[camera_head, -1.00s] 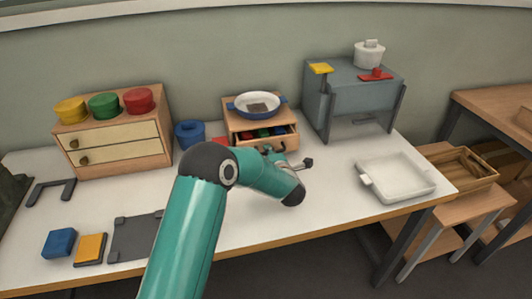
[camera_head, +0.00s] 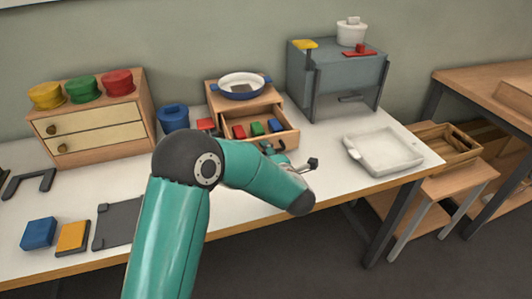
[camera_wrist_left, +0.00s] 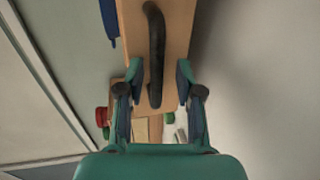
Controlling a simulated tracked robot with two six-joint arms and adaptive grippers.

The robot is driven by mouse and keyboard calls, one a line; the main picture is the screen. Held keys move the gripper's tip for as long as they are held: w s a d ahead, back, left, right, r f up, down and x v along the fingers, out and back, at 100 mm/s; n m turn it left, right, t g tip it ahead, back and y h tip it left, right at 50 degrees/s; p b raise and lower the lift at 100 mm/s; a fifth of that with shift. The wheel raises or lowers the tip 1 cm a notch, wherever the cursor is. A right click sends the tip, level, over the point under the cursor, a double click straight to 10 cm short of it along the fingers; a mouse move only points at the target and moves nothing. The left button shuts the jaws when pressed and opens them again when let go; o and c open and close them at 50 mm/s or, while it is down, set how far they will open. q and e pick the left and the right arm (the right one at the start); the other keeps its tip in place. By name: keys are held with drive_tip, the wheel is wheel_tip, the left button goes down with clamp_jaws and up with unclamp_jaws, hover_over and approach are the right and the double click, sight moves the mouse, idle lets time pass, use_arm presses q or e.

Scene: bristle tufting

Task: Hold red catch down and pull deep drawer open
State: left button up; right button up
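A wooden drawer (camera_head: 240,119) stands open in the small cabinet (camera_head: 218,102) at the back middle, with red, green and blue blocks inside. Its dark curved handle (camera_wrist_left: 156,50) shows in the left wrist view. My left gripper (camera_head: 292,153) is in front of the drawer. In the left wrist view its fingers (camera_wrist_left: 155,95) are apart on either side of the handle's near end, with gaps visible. My right gripper is out of view.
A blue-rimmed pan (camera_head: 240,81) sits on the small cabinet, a blue pot (camera_head: 172,118) left of it. A two-drawer chest (camera_head: 92,131) stands further left. A white tray (camera_head: 384,153) lies at right; a yellow lever (camera_head: 305,44) tops the grey cabinet.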

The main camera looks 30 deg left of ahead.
use_arm(q)
drive_tip(key=shift+r, duration=0.1)
drive_tip(key=shift+s+d+r, duration=0.1)
drive_tip(key=shift+s+d, duration=0.15)
drive_tip(key=shift+d, duration=0.1)
drive_tip(key=v, duration=1.1)
drive_tip(key=shift+s, duration=0.1)
